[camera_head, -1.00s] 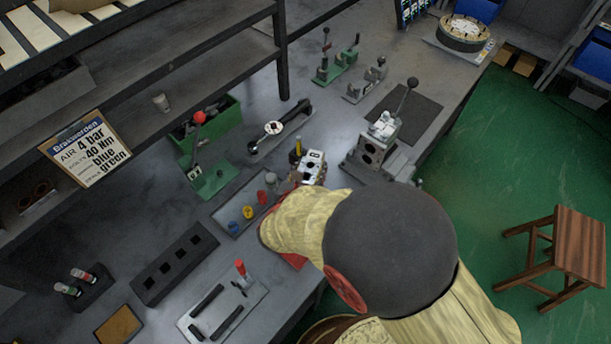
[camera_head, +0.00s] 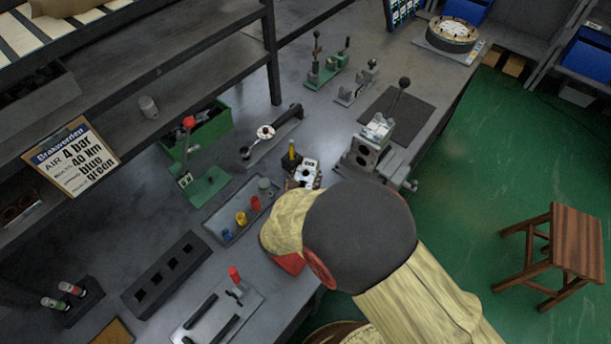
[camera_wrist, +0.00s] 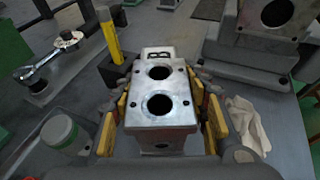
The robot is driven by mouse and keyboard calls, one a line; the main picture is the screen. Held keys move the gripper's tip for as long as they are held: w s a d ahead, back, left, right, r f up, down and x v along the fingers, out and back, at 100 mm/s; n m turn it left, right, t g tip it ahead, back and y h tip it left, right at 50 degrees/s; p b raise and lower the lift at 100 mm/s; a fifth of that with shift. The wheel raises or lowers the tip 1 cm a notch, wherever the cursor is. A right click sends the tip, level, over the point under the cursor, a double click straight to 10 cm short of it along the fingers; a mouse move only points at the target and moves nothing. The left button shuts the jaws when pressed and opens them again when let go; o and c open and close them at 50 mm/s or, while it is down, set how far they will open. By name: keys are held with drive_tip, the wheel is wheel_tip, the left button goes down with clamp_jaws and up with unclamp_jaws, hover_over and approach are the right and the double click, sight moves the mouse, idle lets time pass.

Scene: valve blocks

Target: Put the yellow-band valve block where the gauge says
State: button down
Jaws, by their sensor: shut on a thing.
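A silver-grey valve block (camera_wrist: 160,100) with two round bores and a letter B label on its far end sits between my gripper's fingers (camera_wrist: 163,117). The fingers, with yellow pads, are shut on its two sides. No yellow band shows on the faces in view. The same block (camera_head: 308,172) shows small in the head view, partly behind my arm, which hides the gripper there. A round dial (camera_head: 265,132) on a wrench-like tool lies beyond it to the left; it also shows in the wrist view (camera_wrist: 66,38). Its reading is too small to tell.
A yellow post (camera_wrist: 110,35) on a dark base stands close by the block's far left. A tray (camera_head: 217,232) of coloured caps lies left, a grey machine block (camera_head: 366,152) right. A dark holder with square holes (camera_head: 165,273) and a lettered sign (camera_head: 71,157) stand further left.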

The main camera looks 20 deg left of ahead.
drive_tip(key=c, duration=1.5)
unclamp_jaws()
drive_tip(key=shift+f, duration=0.2)
drive_tip(key=o, duration=0.4)
drive_tip(key=shift+r, duration=0.1)
drive_tip(key=shift+o, duration=0.6)
drive_tip(key=shift+r, duration=0.1)
drive_tip(key=shift+s+r, duration=0.15)
drive_tip(key=shift+s, duration=0.15)
drive_tip(key=p+v, duration=0.2)
drive_tip(key=v, duration=0.9)
drive_tip(key=shift+s+p, duration=0.25)
drive_tip(key=shift+p, duration=0.1)
